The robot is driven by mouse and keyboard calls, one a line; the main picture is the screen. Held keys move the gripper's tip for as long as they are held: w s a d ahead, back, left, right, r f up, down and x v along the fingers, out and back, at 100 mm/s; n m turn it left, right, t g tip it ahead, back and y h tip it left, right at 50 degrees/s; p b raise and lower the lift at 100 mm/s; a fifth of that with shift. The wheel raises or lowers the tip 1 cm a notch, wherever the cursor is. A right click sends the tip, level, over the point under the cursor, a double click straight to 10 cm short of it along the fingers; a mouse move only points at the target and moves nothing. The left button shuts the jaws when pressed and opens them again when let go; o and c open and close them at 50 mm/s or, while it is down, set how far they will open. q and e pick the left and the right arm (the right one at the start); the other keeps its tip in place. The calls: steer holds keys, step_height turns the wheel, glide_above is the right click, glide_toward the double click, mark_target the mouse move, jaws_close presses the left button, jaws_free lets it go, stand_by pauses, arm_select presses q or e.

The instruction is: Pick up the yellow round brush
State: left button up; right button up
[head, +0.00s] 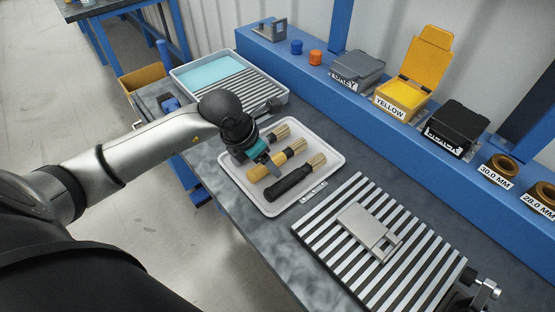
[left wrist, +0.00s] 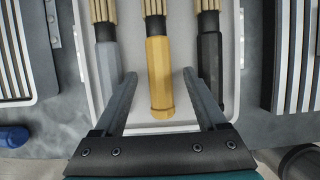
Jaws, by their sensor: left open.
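The yellow round brush (head: 277,163) lies on a white tray (head: 332,148) between two other brushes. In the left wrist view the yellow brush (left wrist: 160,65) has its handle end toward me and its bristles at the top. My left gripper (head: 265,160) is open above the tray, over the handle side of the brushes. In the left wrist view the fingers (left wrist: 160,80) stand either side of the yellow handle, with gaps on both sides. I cannot tell whether the fingertips are down at the handle's height. My right gripper is not in view.
A grey brush (left wrist: 108,58) and a black brush (head: 293,180) lie close beside the yellow one. A striped rack with a metal block (head: 367,226) is to the right. Grey, yellow (head: 403,97) and black (head: 455,128) bins stand on the blue ledge behind.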

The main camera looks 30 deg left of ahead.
arm_select(q)
steer(key=shift+w+f, duration=0.15)
steer(key=shift+f, duration=0.2)
steer(key=shift+f, duration=0.15)
steer(key=shift+c, duration=0.4)
jaws_close()
